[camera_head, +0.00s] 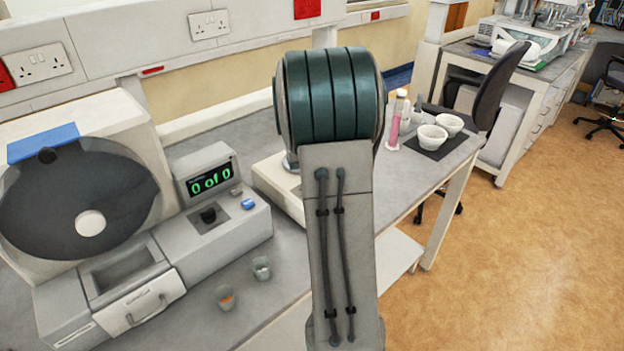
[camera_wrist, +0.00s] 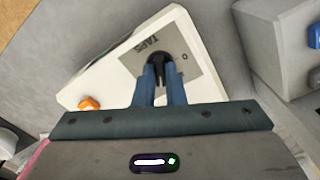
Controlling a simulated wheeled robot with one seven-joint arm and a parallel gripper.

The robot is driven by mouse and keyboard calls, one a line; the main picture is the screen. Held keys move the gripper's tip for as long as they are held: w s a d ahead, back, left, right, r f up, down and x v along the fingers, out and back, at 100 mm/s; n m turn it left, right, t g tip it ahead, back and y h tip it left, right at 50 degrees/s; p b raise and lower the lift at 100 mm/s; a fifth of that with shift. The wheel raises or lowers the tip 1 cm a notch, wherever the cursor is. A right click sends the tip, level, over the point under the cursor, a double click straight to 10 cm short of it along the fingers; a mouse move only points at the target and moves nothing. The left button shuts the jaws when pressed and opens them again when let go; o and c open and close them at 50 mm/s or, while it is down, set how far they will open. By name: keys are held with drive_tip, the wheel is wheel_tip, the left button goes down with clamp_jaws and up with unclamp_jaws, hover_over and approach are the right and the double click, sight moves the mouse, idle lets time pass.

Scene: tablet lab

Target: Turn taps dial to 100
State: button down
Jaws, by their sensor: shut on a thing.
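The taps machine is a low white box (camera_wrist: 110,75) in the wrist view, with a grey panel marked "TAPS". The black taps dial (camera_wrist: 158,62) sits on that panel, with a "0" mark to its right. My gripper (camera_wrist: 159,76) has its blue fingers on either side of the dial and is shut on it. The fingers hide part of the dial, and I cannot read its setting. In the head view the white box (camera_head: 277,183) shows partly behind my arm, which hides the dial and my gripper.
An orange button (camera_wrist: 89,103) is on the white box. A grey machine (camera_head: 225,240) with a "0 of 0" display (camera_head: 210,181) stands to the left in the head view. Two small cups (camera_head: 262,268) (camera_head: 226,298) stand before it. White bowls (camera_head: 432,138) stand on a dark mat at right.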

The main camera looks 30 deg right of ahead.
drive_tip(key=m, duration=0.4)
drive_tip(key=shift+r+m, duration=0.1)
drive_tip(key=shift+m, duration=0.2)
drive_tip(key=shift+w+m+p, duration=0.1)
drive_tip(key=shift+m+p, duration=0.2)
drive_tip(key=shift+m, duration=2)
drive_tip(key=c, duration=1.5)
unclamp_jaws()
wheel_tip(320, 180, up, 14)
drive_tip(key=shift+b, duration=0.35)
drive_tip(key=shift+a, duration=0.1)
